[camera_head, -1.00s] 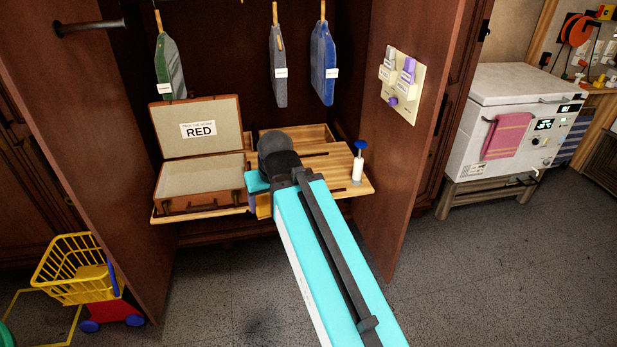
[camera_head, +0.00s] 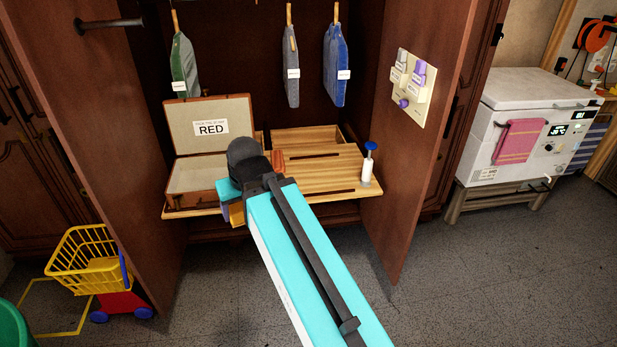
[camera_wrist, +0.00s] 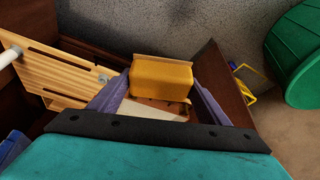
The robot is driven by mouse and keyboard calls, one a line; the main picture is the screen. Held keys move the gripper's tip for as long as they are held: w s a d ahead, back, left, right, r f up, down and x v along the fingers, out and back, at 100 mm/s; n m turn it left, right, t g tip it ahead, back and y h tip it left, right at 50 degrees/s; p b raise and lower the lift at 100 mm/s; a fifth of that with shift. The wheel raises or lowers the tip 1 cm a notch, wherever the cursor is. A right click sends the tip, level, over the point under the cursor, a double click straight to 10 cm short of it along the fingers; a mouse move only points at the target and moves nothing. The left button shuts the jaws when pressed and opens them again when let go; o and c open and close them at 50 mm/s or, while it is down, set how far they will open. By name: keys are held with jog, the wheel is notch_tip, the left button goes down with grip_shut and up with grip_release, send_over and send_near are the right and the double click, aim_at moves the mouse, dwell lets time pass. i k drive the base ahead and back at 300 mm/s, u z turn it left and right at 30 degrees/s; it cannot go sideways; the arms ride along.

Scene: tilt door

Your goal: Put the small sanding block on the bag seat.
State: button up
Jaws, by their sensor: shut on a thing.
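My gripper (camera_wrist: 162,84) is shut on a small yellow-orange block, which I take to be the sanding block (camera_wrist: 163,76). The two purple fingers hold it by its sides in the wrist view. In the head view a small part of the block (camera_head: 236,214) shows under my wrist. It is in front of the right front part of the open brown case (camera_head: 190,200), and my wrist hides that corner. Whether the block touches anything is hard to tell. I cannot tell which thing is the bag seat.
The case lid carries a "RED" label (camera_head: 211,128). A slatted wooden shelf (camera_head: 325,175) bears a white bottle with a blue top (camera_head: 368,165). Cabinet doors flank it. Bags (camera_head: 338,65) hang above. A yellow toy cart (camera_head: 88,265) stands front left, and open floor lies front right.

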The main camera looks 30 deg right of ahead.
aim_at(314, 175)
jog(key=u, duration=0.5)
jog(key=i, duration=0.9)
jog(key=z, duration=0.05)
